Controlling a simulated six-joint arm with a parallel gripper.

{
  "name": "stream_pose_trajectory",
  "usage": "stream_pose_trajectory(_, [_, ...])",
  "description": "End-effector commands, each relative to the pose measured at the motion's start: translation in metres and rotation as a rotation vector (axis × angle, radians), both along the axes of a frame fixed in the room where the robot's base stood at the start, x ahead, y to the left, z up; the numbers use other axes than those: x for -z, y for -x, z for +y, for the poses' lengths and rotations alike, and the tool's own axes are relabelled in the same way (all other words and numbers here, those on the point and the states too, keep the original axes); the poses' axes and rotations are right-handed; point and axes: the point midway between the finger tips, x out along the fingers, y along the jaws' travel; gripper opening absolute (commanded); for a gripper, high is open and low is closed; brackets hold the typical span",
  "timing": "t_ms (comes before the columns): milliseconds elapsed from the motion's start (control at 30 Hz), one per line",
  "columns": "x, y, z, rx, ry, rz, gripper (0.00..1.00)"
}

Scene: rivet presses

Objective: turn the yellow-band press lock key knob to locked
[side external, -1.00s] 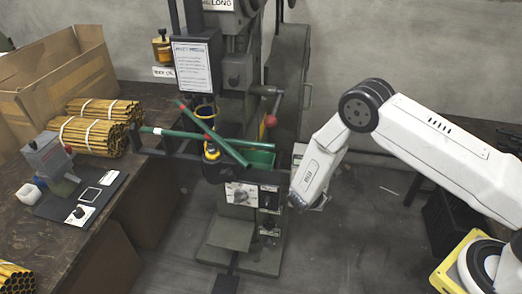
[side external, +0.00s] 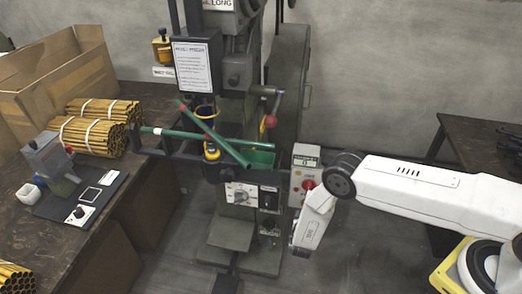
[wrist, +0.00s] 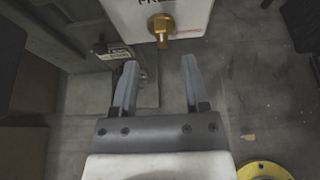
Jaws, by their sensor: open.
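The rivet press (side external: 240,232) stands in the middle of the side external view. A yellow ring (side external: 211,152) shows on it below the green tubes. In the wrist view, a brass knob (wrist: 161,27) sticks out of a white lettered box. My gripper (wrist: 159,64) is open and empty there, its fingertips apart from the brass knob. In the side external view its fingers are not clear.
A white control box (side external: 304,172) with a red button stands right of the press, close to my arm. Green tubes (side external: 186,135) lie across the press. Left is a bench with tube bundles (side external: 90,137) and a cardboard box (side external: 60,82). Open floor (side external: 375,215) lies at right.

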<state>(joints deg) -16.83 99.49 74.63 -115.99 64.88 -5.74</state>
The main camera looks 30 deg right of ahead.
Motion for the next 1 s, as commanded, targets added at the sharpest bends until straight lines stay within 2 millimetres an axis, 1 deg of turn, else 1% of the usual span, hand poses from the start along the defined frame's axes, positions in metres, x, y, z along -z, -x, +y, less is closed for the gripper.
stream_pose_trajectory(267, [0.006, -0.009, -0.01, 0.003, -0.001, 0.0, 0.59])
stream_pose_trajectory(667, [0.021, -0.034, -0.037, 0.005, -0.002, 0.0, 0.59])
stream_pose_trajectory(1000, [0.029, -0.048, -0.049, 0.003, -0.002, 0.001, 0.59])
